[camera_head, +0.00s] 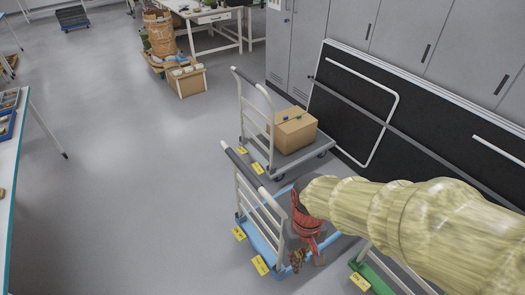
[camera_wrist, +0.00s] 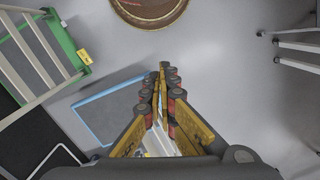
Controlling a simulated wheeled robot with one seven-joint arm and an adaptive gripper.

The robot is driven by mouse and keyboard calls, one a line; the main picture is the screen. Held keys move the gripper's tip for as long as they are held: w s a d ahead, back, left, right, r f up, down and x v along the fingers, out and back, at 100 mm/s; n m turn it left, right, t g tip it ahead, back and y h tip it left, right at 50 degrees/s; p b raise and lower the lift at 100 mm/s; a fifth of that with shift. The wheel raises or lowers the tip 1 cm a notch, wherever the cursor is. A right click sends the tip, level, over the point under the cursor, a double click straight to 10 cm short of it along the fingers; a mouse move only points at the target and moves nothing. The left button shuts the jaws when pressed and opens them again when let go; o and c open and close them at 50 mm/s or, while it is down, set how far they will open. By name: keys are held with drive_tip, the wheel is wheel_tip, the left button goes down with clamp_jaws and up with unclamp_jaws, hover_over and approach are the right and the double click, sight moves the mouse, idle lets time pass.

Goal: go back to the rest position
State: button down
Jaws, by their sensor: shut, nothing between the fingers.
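My gripper (camera_head: 300,258) hangs at the end of my yellowish arm, in the lower middle of the head view. It is over or in front of the blue-edged trolley (camera_head: 248,222); I cannot tell the exact height. In the wrist view my gripper (camera_wrist: 162,70) has its fingers together, with nothing between them. Below it lie grey floor and a grey, blue-edged platform (camera_wrist: 100,110). My arm hides part of the floor and trolleys at the right of the head view.
A grey trolley (camera_head: 318,146) carries a cardboard box (camera_head: 295,130). A green trolley (camera_head: 368,272) stands at lower right, by the black panels (camera_head: 345,105) and grey lockers (camera_head: 395,30). A table edge (camera_head: 18,165) is at left. The floor (camera_head: 140,150) between is clear.

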drive_tip(key=s+d+r+m+t, duration=0.1)
drive_tip(key=d+r+t, duration=0.2)
drive_tip(key=d+r, duration=0.2)
drive_tip(key=s+d+r+m+t, duration=0.1)
drive_tip(key=d+r+t, duration=0.2)
drive_tip(key=r, duration=0.9)
drive_tip(key=shift+d+r+m+t, duration=0.3)
drive_tip(key=shift+d+m, duration=0.1)
drive_tip(key=shift+d, duration=0.5)
